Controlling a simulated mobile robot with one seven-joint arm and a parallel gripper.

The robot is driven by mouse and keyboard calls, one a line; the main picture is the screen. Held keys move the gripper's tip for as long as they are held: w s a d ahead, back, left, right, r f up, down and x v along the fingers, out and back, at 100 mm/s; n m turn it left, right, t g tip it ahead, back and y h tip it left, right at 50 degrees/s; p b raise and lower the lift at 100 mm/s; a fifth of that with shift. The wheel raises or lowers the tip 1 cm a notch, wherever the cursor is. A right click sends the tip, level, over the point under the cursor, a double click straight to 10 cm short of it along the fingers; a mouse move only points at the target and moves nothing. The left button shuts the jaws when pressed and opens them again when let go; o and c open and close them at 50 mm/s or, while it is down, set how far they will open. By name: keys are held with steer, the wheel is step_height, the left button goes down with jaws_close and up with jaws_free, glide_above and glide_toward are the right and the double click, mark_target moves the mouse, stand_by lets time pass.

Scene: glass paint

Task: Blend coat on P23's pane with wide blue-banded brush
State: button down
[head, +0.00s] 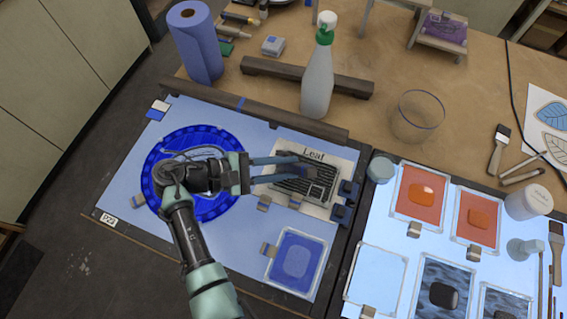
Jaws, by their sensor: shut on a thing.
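My gripper (298,167) is over the leaf card at the centre, its long fingers pointing right. It is shut on a small dark thing, probably the brush, mostly hidden between the fingers; I see no blue band. A light panel (120,205) carries a small tag (109,220) at its lower-left edge, too small to read surely. On the panel lie a big round blue piece (156,160), partly hidden under my arm, and a square pane (297,258) with a blue coat and a paler rounded patch. I cannot tell which is P23's pane.
A wooden bar (270,118), a green-capped bottle (318,75), a clear glass (417,115) and a blue roll (195,45) stand behind. Orange panes (421,199) and a loose brush (498,150) are at right.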

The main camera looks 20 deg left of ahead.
steer(key=shift+s+d+p, duration=0.1)
steer(key=shift+d+p, duration=2.05)
steer(key=shift+d, duration=1)
steer(key=shift+d+r+p, duration=0.15)
steer(key=shift+d+p, duration=0.6)
steer(key=shift+d, duration=0.3)
steer(key=w+d, duration=0.3)
steer(key=w, duration=0.2)
steer(key=shift+d+r, duration=0.3)
steer(key=shift+r, duration=0.1)
steer(key=shift+f, duration=0.25)
